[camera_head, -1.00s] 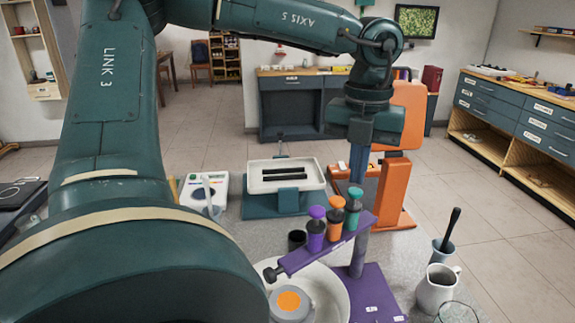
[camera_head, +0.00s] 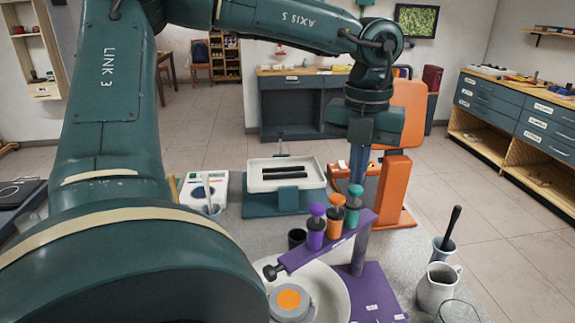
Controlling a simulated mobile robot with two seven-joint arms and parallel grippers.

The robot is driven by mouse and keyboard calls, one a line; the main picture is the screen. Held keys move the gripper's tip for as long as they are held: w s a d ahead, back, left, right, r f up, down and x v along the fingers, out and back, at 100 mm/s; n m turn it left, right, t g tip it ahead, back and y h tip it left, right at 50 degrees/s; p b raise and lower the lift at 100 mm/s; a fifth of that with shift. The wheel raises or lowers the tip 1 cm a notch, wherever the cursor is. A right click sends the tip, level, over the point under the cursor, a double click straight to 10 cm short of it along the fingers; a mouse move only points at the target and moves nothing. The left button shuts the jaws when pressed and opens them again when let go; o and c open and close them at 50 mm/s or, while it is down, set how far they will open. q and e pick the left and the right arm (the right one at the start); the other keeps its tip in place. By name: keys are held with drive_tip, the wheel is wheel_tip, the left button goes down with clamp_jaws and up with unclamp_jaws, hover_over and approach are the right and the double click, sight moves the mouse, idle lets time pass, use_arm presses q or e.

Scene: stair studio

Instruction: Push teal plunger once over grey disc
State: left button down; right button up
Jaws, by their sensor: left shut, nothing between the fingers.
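The teal plunger (camera_head: 353,211) stands upright at the far right end of a purple holder arm (camera_head: 325,241), beside an orange plunger (camera_head: 335,215) and a purple plunger (camera_head: 316,228). The grey disc (camera_head: 308,304) with an orange centre lies in a white bowl (camera_head: 334,290) below and left of the holder arm. The teal plunger is not above it in the picture. My left gripper (camera_head: 356,181) points down, shut and empty, with its tips right at the teal plunger's cap; I cannot tell whether they touch. My right gripper is not in view.
A grey jug (camera_head: 436,288), a glass (camera_head: 458,312) and a mortar with pestle (camera_head: 445,248) stand at right. A white tray (camera_head: 262,186) is behind.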

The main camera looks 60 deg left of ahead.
use_arm(q)
drive_tip(key=shift+f+b, duration=0.5)
drive_tip(key=shift+f, duration=0.2)
drive_tip(key=shift+f+b, duration=0.6)
drive_tip(key=shift+f, duration=0.05)
drive_tip(key=shift+r, duration=0.1)
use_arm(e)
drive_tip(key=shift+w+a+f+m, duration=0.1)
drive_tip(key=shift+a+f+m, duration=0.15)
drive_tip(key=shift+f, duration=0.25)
use_arm(q)
drive_tip(key=shift+r, duration=0.1)
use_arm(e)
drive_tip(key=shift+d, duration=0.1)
use_arm(q)
drive_tip(key=shift+r+p, duration=0.5)
drive_tip(key=shift+p, duration=0.05)
drive_tip(key=shift+r+p, duration=0.6)
drive_tip(key=shift+r, duration=0.35)
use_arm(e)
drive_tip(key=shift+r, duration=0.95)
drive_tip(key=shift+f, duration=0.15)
